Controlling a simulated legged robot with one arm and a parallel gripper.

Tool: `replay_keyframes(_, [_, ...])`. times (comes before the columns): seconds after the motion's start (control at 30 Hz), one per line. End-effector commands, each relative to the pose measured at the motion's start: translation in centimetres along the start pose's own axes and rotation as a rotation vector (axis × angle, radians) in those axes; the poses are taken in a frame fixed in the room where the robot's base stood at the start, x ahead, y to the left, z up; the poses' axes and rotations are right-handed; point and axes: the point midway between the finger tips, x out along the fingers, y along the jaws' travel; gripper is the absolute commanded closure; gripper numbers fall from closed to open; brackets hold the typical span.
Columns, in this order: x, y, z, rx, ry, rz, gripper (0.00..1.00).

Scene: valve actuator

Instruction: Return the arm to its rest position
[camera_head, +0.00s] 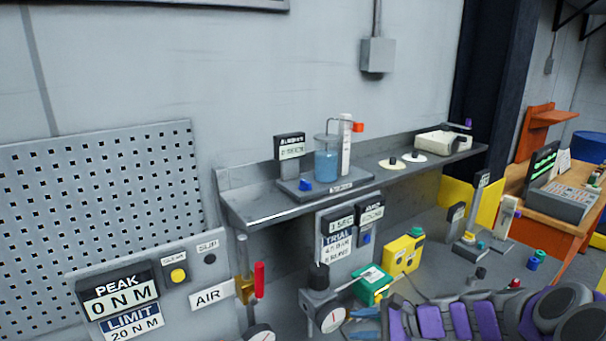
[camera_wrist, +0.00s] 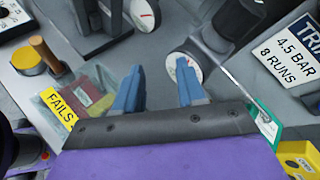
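My gripper (camera_head: 363,323) is at the lower middle of the head view, with my purple arm reaching in from the lower right. In the wrist view my gripper (camera_wrist: 159,72) shows two blue fingers spread apart with nothing held between them. A round dial gauge (camera_wrist: 184,66) lies beyond the fingertips. The same area shows a dark-topped actuator (camera_head: 319,288) with a white gauge (camera_head: 331,317) left of the fingers. I cannot tell the exact distance between fingers and gauge.
A green box (camera_head: 372,285) and yellow box (camera_head: 403,254) stand close behind the gripper. A red-handled valve (camera_head: 259,280) is to the left. A FAILS bin (camera_wrist: 75,98) shows in the wrist view. A grey shelf (camera_head: 262,207) overhangs the bench.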

Motion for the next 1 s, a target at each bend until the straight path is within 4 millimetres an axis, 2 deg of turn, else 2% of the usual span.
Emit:
replay_keyframes(0.03, [0.4, 1.1, 2.4, -0.081, 0.000, 0.058, 0.61])
replay_keyframes(0.2, [1.0, 6.3, 8.4, -0.341, 0.008, 0.266, 0.61])
replay_keyframes(0.4, [-0.1, 13.1, 12.7, -0.618, 0.043, 0.504, 0.61])
replay_keyframes(0.57, [-2.3, 18.3, 14.3, -0.812, 0.082, 0.694, 0.61])
replay_keyframes(0.8, [-7.6, 24.9, 14.5, -1.042, 0.168, 0.968, 0.61])
replay_keyframes(1.0, [-11.9, 28.5, 13.9, -1.152, 0.233, 1.138, 0.61])
